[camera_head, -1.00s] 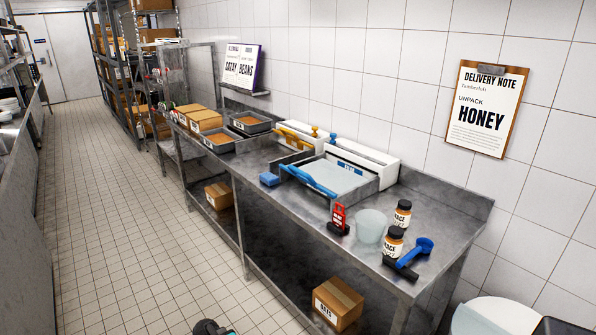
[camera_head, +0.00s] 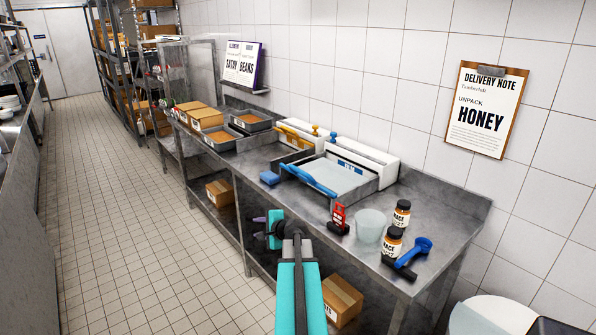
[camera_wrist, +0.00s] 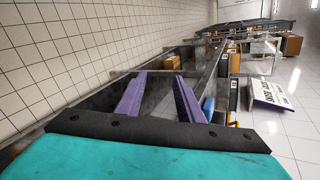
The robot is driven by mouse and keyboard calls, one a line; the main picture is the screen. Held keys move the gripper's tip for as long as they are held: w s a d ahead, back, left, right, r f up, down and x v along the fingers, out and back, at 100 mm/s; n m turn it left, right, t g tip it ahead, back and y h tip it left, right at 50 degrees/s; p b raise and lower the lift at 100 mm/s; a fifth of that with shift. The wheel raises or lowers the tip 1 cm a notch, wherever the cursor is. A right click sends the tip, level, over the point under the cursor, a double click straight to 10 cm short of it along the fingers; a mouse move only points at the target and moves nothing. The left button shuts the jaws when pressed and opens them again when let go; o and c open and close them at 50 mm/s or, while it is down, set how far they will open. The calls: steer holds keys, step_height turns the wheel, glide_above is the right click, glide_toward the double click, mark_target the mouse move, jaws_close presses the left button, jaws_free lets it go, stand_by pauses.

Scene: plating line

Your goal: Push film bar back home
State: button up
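A blue bar (camera_head: 308,179) lies across the front of a tray-like film station on the steel table, in front of a long white box (camera_head: 362,162). A yellow bar (camera_head: 294,138) sits on a second white dispenser behind it. My gripper (camera_head: 256,228) is in front of the table's front edge, left of and nearer than the blue bar, and apart from it. In the wrist view, the two purple fingers (camera_wrist: 159,77) are spread with nothing between them. A blue patch (camera_wrist: 209,104) shows beside the right finger there; I cannot tell what it is.
A blue sponge (camera_head: 270,178) lies left of the blue bar. Metal pans (camera_head: 250,122) are farther back. The aisle floor is clear.

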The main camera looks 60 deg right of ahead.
mark_target(300, 172)
steer(key=s+d+r+m+h, duration=0.5)
steer(key=s+d+r, duration=0.7)
steer(key=d+r, duration=0.4)
steer(key=shift+d+r+m+t+h+p, duration=0.2)
steer(key=shift+r+m+t+h+p, duration=0.15)
steer(key=shift+m, duration=0.35)
steer(key=shift+f, duration=0.1)
steer(key=shift+p+x, duration=2.15)
steer(key=shift+x, duration=4.7)
steer(key=shift+a, duration=0.1)
jaws_close()
